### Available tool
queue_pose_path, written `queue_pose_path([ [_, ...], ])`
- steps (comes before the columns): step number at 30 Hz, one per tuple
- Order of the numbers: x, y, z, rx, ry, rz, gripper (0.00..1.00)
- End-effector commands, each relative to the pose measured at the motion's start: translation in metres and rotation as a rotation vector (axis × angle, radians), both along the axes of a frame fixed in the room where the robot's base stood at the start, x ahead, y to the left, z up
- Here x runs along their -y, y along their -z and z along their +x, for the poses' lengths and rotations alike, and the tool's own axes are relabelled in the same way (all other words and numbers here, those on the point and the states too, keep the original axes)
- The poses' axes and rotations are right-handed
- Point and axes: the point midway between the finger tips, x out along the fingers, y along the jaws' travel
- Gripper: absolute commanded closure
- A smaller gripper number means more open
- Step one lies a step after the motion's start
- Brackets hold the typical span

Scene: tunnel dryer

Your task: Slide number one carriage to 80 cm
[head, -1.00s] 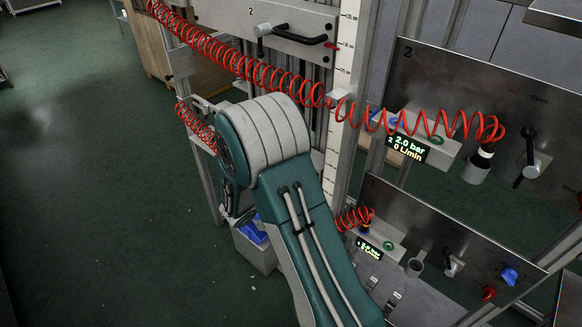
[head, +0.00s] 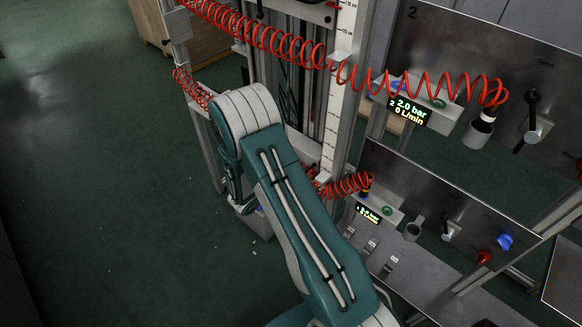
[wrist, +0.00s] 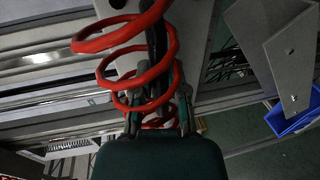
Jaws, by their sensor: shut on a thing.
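In the wrist view, the finger tips of my gripper (wrist: 158,115) close around a black bar-like handle (wrist: 157,42), partly hidden by a red coiled hose. The handle stands in front of a light grey plate (wrist: 197,38), which appears to be a carriage; no number is readable on it. In the head view, my gripper and whatever it holds are hidden behind my bent arm. A white vertical scale (head: 337,105) with centimetre marks runs beside the rails; its lower marks are too small to read or covered.
A long red coiled hose (head: 262,33) crosses above my arm. A metal panel marked 2 (head: 455,50) and a lower panel (head: 450,205) stand at the right. In the wrist view, a blue bin (wrist: 292,117) lies at the right. Open floor (head: 100,190) is at the left.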

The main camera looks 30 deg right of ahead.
Motion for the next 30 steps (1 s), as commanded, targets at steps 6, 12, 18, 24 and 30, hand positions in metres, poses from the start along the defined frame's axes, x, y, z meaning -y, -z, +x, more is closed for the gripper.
queue_pose_path([
  [6,0.001,0.007,-0.005,-0.018,0.003,0.013,0.46],
  [12,-0.002,0.005,-0.003,-0.013,0.001,0.009,0.46],
  [18,-0.016,0.001,-0.007,-0.012,-0.003,0.008,0.46],
  [24,-0.054,-0.007,-0.021,-0.014,-0.005,0.008,0.46],
  [30,-0.089,-0.014,-0.034,-0.015,-0.003,0.01,0.46],
])
